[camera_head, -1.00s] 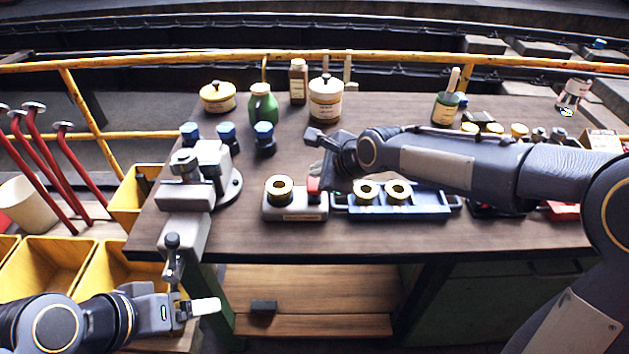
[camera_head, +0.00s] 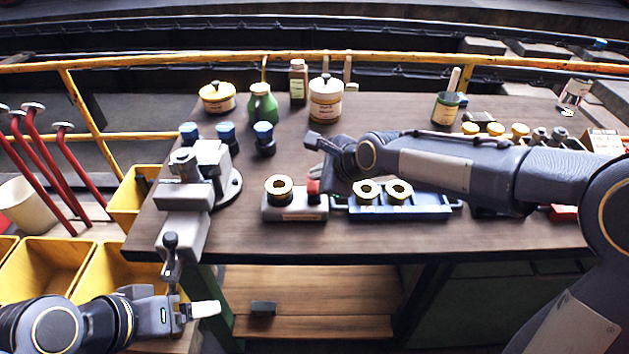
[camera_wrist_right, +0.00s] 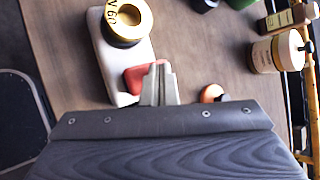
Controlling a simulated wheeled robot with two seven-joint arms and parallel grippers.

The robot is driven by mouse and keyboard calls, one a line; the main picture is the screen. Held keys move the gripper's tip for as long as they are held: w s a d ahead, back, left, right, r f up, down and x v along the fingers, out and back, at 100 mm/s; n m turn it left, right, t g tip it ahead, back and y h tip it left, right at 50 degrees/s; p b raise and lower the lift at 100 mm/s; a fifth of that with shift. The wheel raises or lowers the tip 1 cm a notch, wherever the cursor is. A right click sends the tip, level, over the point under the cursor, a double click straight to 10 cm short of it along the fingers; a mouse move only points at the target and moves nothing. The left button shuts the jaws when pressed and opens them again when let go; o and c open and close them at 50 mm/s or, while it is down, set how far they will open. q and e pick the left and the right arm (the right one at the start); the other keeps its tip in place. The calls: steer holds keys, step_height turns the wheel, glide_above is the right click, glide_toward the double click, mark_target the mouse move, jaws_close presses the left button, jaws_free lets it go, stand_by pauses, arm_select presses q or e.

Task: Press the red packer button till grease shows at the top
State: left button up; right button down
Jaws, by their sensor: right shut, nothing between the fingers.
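The grease packer (camera_head: 295,212) is a pale grey block on the bench, with a brass-coloured ring (camera_head: 278,184) on a dark cup at its left end. The red button (camera_head: 313,188) is at its right end. In the right wrist view the ring (camera_wrist_right: 128,18) shows lettering, and the red button (camera_wrist_right: 138,77) is partly behind my fingers. My right gripper (camera_wrist_right: 160,82) is shut and empty, its tips at the button; I cannot tell whether they touch it. I cannot make out grease at the ring's top. My left gripper (camera_head: 204,309) is low at the front left, away from the packer.
A blue tray (camera_head: 425,211) with two brass rings stands right of the packer. A grey vise (camera_head: 203,178) and several blue-capped pieces are to the left. A green bottle (camera_head: 262,108) and a white jar (camera_head: 325,104) stand behind.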

steer(key=shift+f+b, duration=0.6)
steer(key=shift+f, duration=0.35)
stand_by(0.3)
steer(key=shift+r, duration=0.15)
steer(key=shift+r+p, duration=1.25)
steer(key=shift+r, duration=0.15)
step_height(320, 180, up, 5)
steer(key=p, duration=0.4)
steer(key=shift+r+p, duration=0.1)
steer(key=shift+p, duration=0.2)
stand_by(0.3)
